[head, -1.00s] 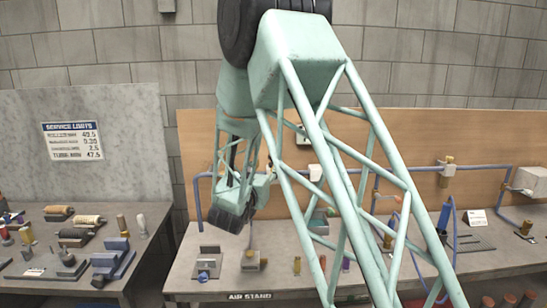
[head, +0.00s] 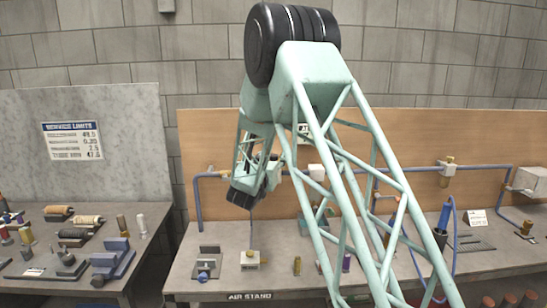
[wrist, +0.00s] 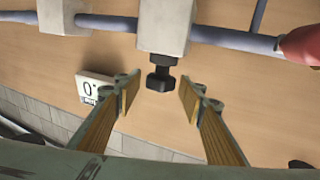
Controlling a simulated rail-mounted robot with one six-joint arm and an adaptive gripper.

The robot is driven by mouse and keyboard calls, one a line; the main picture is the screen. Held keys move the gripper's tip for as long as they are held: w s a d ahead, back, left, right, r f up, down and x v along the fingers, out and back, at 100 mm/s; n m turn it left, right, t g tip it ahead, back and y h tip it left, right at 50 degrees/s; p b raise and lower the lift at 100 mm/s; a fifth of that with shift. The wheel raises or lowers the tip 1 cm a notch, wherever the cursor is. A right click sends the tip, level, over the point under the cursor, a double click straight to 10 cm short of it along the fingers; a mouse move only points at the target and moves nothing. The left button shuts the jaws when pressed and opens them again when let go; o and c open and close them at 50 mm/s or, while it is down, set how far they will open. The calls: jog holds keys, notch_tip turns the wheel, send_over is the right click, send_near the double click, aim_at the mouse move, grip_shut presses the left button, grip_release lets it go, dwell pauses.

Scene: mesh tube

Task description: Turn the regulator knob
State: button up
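The regulator knob (wrist: 160,80) is a small black knob on a short stem at the end of a pale block (wrist: 165,24) in the wrist view. My gripper (wrist: 157,97) is open, with one finger on each side of the knob's line. The fingertips are near the knob, with gaps on both sides, and it appears clear of them. The fingers have wood-coloured inner pads. In the head view a pale block (head: 317,172) shows on the pipe behind my arm. The knob cannot be made out there.
A blue-grey pipe (wrist: 235,37) runs through the block, with a red part (wrist: 301,45) at right. A small placard (wrist: 95,88) is on the board at left. Below, the air-stand bench (head: 215,287) carries small fittings. A second bench (head: 40,286) with parts stands at left.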

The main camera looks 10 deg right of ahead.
jog(key=shift+w+d, duration=0.15)
jog(key=shift+w, duration=0.05)
jog(key=c, duration=0.9)
